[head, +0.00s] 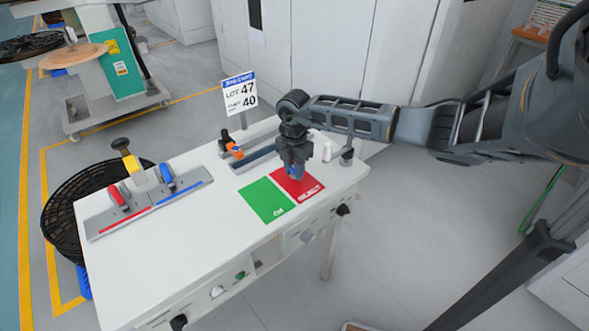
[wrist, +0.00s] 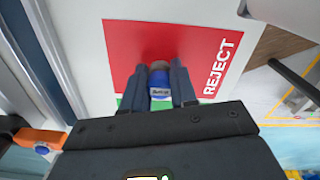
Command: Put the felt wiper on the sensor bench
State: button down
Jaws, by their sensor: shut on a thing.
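My gripper (head: 295,170) points down over the red REJECT patch (head: 312,187) at the far right of a white bench (head: 180,250). In the wrist view, its two fingers (wrist: 162,88) are shut on a small blue piece with a grey-brown end, which looks like the felt wiper (wrist: 160,91). In the head view only a bit of blue shows between the fingers. I cannot tell whether the wiper touches the red patch. No label in view names the bench as the sensor bench.
A green OK patch (head: 265,201) lies beside the red one. A plate with red and blue clamps (head: 150,206) lies at the bench's left. A LOT 47 sign (head: 240,93) and an orange-and-black tool (head: 233,148) stand at the back. The bench's middle front is clear.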

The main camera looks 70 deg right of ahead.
jog(key=shift+f, duration=0.2)
jog(key=shift+f, duration=0.15)
jog(key=c, duration=0.9)
grip_release()
notch_tip(320, 180, up, 12)
jog(key=shift+r+b, duration=0.2)
jog(key=shift+b, duration=0.5)
